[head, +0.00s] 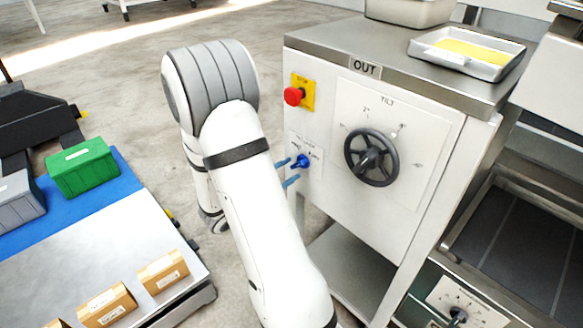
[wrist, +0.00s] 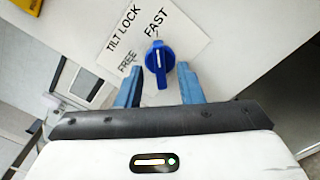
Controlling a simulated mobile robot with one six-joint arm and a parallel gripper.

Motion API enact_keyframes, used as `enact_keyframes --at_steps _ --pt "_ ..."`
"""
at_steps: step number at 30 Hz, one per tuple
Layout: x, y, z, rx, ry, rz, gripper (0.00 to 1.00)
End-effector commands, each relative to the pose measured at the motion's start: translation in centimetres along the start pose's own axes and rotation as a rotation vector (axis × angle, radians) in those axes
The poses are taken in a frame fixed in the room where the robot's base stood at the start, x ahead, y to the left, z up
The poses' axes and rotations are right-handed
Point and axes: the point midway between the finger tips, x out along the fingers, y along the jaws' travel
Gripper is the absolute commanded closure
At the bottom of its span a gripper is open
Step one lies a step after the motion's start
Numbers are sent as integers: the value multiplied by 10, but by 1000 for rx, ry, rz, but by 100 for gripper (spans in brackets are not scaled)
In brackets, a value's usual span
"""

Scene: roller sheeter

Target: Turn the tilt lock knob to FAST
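The tilt lock knob (wrist: 158,65) is blue with a white pointer line. In the wrist view its pointer is up, towards the word FAST on the white TILT LOCK label (wrist: 183,38); FREE is to the left. The knob (head: 303,160) also shows on the machine's front in the head view. My gripper (wrist: 159,69) is open, its two blue fingers to the left and right of the knob's lower part. A gap shows on each side, and I see no contact. In the head view my gripper (head: 288,172) is close to the panel.
A red stop button (head: 293,96) on a yellow plate is above the knob. A black TILT handwheel (head: 371,158) is to its right. A metal tray (head: 425,48) sits on the machine top. A green box (head: 82,168) and cartons (head: 163,272) are at left.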

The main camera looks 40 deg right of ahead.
Motion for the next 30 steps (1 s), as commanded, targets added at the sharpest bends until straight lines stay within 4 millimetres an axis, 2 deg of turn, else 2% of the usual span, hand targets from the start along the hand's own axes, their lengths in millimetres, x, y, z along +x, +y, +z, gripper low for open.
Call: enact_keyframes --at_steps 6,12,30 --pt "-37 2 1 -1 3 4 66" --pt "-56 1 0 -1 2 2 66" --pt "-58 0 0 0 0 0 66"
